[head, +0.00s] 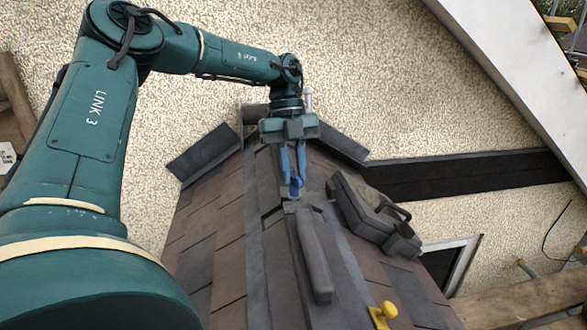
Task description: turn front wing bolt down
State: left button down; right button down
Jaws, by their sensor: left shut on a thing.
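My left gripper (294,183) points down over the roof ridge, with two light blue fingers close together. It is shut on a small darker blue piece at the fingertips, which looks like the front wing bolt (296,190). The bolt sits on the ridge at the far end of a long dark grey bar (313,255). The fingers partly hide it, so I cannot tell how far down it is or which way its wings point. My right gripper is not in view.
Brown and grey tiles (215,235) slope down both sides of the ridge. A dark grey tool-like block with a handle (365,207) lies on the right slope, close to the gripper. A yellow knob-shaped piece (383,312) is at the bottom right. A pebbled wall (400,75) stands behind.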

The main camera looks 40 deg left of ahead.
pick_arm(q)
jog(key=shift+r, duration=0.2)
dwell(0.3)
jog(key=shift+m, duration=0.4)
jog(key=shift+d+m+y, duration=0.1)
jog(key=shift+m+y, duration=0.2)
jog(key=m+g, duration=0.1)
jog(key=m, duration=0.2)
jog(key=shift+w+f+y, duration=0.1)
jog(key=shift+y, duration=0.2)
jog(key=shift+d+m+g+y, duration=0.1)
jog(key=shift+m+g+y, duration=0.2)
jog(key=shift+m, duration=0.4)
jog(key=c, duration=1.8)
grip_release()
jog(key=shift+o, duration=1.3)
